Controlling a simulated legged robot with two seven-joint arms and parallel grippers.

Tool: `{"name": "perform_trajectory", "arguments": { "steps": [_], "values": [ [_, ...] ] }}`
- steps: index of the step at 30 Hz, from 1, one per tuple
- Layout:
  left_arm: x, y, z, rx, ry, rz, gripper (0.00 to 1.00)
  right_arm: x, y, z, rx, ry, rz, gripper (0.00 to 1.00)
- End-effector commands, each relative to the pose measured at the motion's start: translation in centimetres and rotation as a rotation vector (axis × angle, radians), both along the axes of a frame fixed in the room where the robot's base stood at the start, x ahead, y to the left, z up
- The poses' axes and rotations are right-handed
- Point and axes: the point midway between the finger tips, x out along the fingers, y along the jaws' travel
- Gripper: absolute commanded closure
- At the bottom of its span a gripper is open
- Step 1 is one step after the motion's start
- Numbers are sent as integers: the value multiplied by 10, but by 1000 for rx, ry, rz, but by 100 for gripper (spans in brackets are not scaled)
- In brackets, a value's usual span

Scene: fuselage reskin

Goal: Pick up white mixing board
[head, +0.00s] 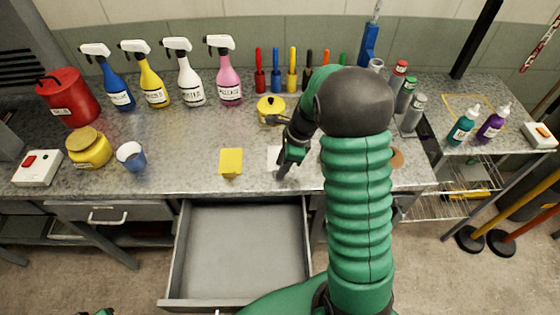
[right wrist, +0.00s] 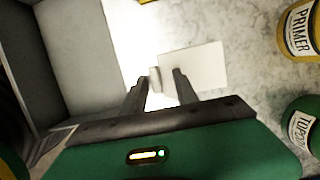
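The white mixing board (head: 273,156) is a small flat white square near the front edge of the grey speckled workbench, partly hidden by my right arm in the head view. In the right wrist view the board (right wrist: 205,66) lies just beyond my fingers. My right gripper (head: 281,172) points down at the board near the bench edge. In the right wrist view its fingers (right wrist: 166,76) are apart, with a gap between the tips, and they overlap the board's near left part. Whether they touch it I cannot tell.
An open empty drawer (head: 245,245) juts out below the bench. A yellow pad (head: 230,162) lies left of the board. A primer can (right wrist: 300,32) and a topcoat can (right wrist: 303,125) stand to the right. Spray bottles (head: 190,82) line the back.

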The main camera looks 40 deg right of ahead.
Motion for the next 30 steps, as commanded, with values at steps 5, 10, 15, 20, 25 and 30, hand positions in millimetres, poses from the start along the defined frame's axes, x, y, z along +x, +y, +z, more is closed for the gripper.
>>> {"name": "perform_trajectory", "arguments": {
  "steps": [5, 10, 15, 20, 25, 30],
  "values": [
    [0, 0, 0, 0, 0, 0, 100, 0, 2, 1, -2, -1, 1, 69],
    [0, 0, 0, 0, 0, 0, 100, 0, 1, 1, -2, -1, 2, 91],
    [0, 0, 0, 0, 0, 1, 100, 0, 0, 1, 0, 0, 1, 100],
    [0, 0, 0, 0, 0, 0, 100, 0, 0, 1, -1, 0, 1, 100],
    [0, 0, 0, 0, 0, 0, 100, 0, 0, 0, -1, 2, 1, 100],
    [0, 0, 1, 0, 0, 0, 100, 0, 0, 7, -2, 1, 3, 100]
  ]
}}
